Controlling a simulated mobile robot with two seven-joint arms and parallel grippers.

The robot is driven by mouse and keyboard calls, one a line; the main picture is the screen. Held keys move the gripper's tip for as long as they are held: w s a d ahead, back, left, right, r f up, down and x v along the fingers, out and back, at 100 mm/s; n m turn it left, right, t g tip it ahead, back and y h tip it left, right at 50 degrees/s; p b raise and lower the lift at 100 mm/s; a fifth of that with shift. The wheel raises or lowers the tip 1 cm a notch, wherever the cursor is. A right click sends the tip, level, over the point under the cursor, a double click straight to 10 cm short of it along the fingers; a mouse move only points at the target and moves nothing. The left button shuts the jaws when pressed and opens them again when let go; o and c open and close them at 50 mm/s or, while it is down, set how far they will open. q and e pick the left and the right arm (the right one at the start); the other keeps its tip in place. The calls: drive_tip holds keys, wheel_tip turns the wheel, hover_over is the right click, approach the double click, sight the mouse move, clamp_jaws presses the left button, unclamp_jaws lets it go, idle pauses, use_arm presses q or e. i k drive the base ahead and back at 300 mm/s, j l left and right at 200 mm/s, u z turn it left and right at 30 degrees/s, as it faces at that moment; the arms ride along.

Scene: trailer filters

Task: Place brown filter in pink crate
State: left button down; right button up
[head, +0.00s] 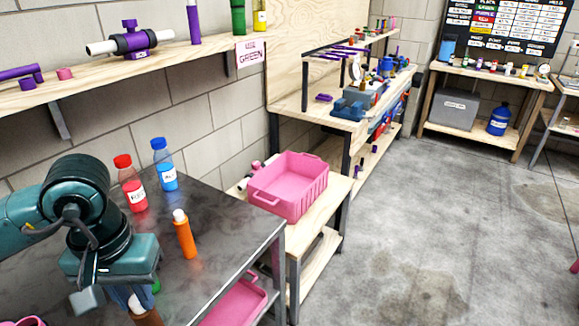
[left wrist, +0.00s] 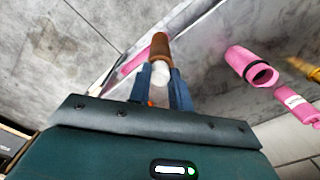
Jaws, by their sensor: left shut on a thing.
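The brown filter (head: 148,317) shows at the bottom edge of the head view, partly cut off and partly hidden by my left arm. In the left wrist view the brown filter (left wrist: 160,46), with a white end, sits between the blue fingers of my left gripper (left wrist: 160,88). In the head view my left gripper (head: 130,298) is above the dark metal table, shut on the filter. The pink crate (head: 283,202) stands on a wooden stand to the right of the table, apart from the gripper. My right gripper is not in view.
On the metal table (head: 215,233) stand a red bottle (head: 130,185), a blue bottle (head: 165,166) and an orange bottle (head: 184,236). Another pink container (head: 238,303) is below the tabletop. A wall shelf (head: 130,60) runs above.

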sight(292, 200)
drive_tip(key=i+l+z, duration=0.1)
drive_tip(key=i+l, duration=0.8)
drive_tip(key=i, duration=0.25)
drive_tip(key=i+l+z, duration=0.15)
drive_tip(key=i+l, duration=0.3)
drive_tip(key=i, duration=0.45)
